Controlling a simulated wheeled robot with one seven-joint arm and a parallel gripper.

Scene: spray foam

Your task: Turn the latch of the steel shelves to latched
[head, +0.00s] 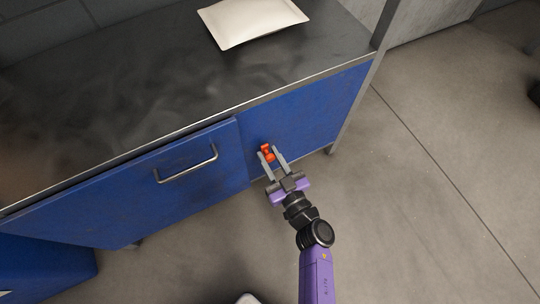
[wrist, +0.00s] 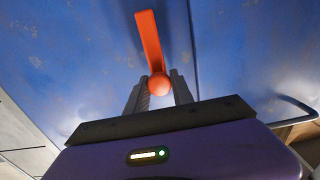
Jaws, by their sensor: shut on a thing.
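The latch (head: 267,148) is a small orange-red piece on the right blue panel of the steel unit (head: 310,105). In the wrist view the latch (wrist: 149,38) is a flat orange bar running up from a round knob (wrist: 159,84), tilted slightly to the left. My gripper (head: 269,156) is at the latch, with its two grey fingers on either side of the knob. In the wrist view my gripper (wrist: 158,88) is shut on the knob, and the fingertips partly hide its sides. The latch's mount is not clearly seen.
A blue door (head: 130,190) with a metal bar handle (head: 187,166) is left of the latch. A cream pouch (head: 252,20) lies on the dark worktop (head: 150,80). A metal leg (head: 368,80) stands at the right. The concrete floor (head: 430,180) to the right is clear.

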